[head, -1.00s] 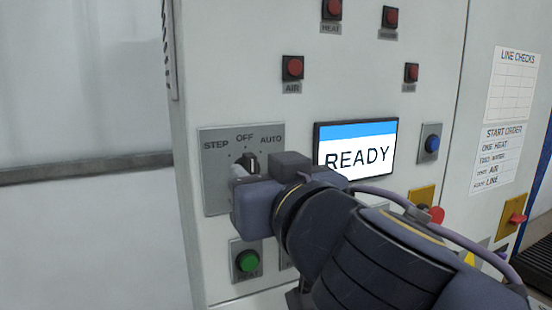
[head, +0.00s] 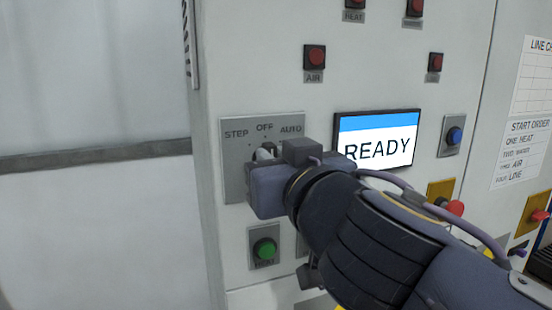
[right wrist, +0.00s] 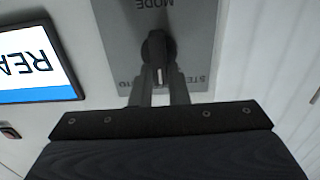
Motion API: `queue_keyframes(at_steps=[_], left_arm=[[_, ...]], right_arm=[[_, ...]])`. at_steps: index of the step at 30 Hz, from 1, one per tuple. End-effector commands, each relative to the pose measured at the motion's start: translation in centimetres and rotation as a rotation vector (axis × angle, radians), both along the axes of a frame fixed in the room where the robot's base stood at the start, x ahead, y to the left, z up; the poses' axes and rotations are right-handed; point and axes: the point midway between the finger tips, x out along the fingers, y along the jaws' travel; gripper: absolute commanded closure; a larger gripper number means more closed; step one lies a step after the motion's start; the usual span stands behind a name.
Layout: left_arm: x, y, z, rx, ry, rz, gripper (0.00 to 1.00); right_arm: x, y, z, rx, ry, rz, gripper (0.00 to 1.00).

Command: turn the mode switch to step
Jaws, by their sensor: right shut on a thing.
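The mode switch plate (head: 236,165) is on the cabinet front, with STEP at left, OFF at top and AUTO at right. My right gripper (head: 266,153) is at the plate, coming from the lower right, and covers most of the knob. In the right wrist view, which is upside down, the dark knob (right wrist: 157,50) sits between the two fingers of the right gripper (right wrist: 160,84), which is shut on it. The white mark on the knob points roughly toward the OFF side. My left gripper is not in view.
The READY screen (head: 378,140) is just right of my gripper. A green button (head: 264,249) is below it. Several red buttons, among them AIR (head: 315,57), sit above. A blue button (head: 454,136) and a red knob (head: 453,208) are to the right.

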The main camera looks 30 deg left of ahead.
Motion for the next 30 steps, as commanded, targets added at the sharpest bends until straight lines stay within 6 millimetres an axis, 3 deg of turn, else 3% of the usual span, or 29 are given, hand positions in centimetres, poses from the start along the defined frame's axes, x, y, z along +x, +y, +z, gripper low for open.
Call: queue_keyframes(at_steps=[8,30], left_arm=[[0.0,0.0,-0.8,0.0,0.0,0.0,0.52],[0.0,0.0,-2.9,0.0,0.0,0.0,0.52]], right_arm=[[-0.1,0.1,-0.2,-0.062,-0.073,0.001,1.0],[-0.7,0.6,-0.5,-0.433,-0.506,0.002,1.0]])
